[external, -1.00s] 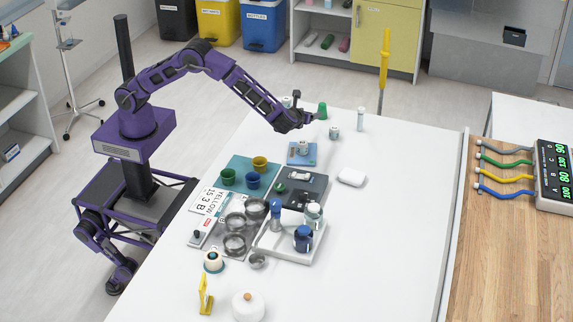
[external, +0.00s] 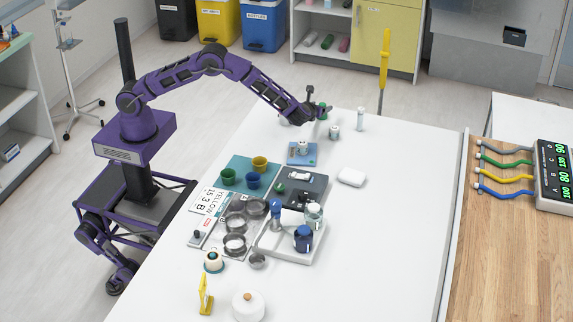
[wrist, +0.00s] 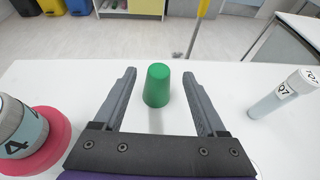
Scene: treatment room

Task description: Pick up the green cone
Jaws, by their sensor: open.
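The green cone (wrist: 157,86) stands upright on the white table, its narrow end up. In the wrist view it is between the two open fingers of my gripper (wrist: 158,88), near their tips, with a gap on both sides. The gripper is empty.
A labelled vial (wrist: 285,95) stands right of the gripper; a jar on a pink base (wrist: 30,135) is close at left. A small jar (external: 334,132) stands nearby. Trays, cups and bowls fill the table's left and middle. The right side (external: 400,200) is clear.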

